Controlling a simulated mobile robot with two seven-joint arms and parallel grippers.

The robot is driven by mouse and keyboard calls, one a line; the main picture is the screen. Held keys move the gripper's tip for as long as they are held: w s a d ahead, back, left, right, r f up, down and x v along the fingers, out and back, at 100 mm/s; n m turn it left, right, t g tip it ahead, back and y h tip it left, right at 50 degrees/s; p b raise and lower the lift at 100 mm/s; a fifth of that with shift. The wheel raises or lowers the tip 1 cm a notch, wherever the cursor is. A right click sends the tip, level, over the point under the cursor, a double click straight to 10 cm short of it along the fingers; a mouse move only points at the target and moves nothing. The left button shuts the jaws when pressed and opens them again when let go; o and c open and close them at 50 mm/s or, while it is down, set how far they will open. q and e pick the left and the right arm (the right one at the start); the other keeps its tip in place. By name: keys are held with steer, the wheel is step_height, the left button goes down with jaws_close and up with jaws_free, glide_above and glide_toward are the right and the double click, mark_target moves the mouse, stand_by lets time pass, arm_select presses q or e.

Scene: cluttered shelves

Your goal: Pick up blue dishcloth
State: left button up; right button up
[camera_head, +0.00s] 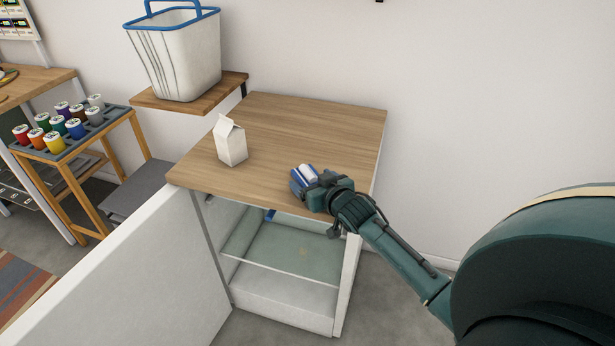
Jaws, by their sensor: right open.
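A small blue patch (270,215) shows inside the open white cabinet, just under its wooden top and above the glass shelf. Most of it is hidden by the top, and I cannot tell whether it is the blue dishcloth. My right gripper (304,176) is open above the front right part of the wooden top. Blue and white parts show at its tip; I cannot tell whether they are its fingers or a thing between them. My left gripper is not in view.
A white carton (231,143) stands on the wooden cabinet top (320,125), left of my right gripper. The white cabinet door (150,275) is swung open to the left. The glass shelf (290,243) looks mostly clear. A white basket (180,55) sits on a wall shelf behind.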

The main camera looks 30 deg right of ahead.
mark_target(312, 176)
steer(key=shift+w+d+f, duration=0.1)
steer(key=shift+w+f, duration=0.05)
steer(key=shift+w, duration=0.4)
steer(key=shift+c, duration=0.6)
steer(key=c, duration=1)
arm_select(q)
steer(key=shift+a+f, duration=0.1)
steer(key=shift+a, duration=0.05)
arm_select(e)
step_height(312, 176, up, 10)
steer(key=shift+r, duration=0.1)
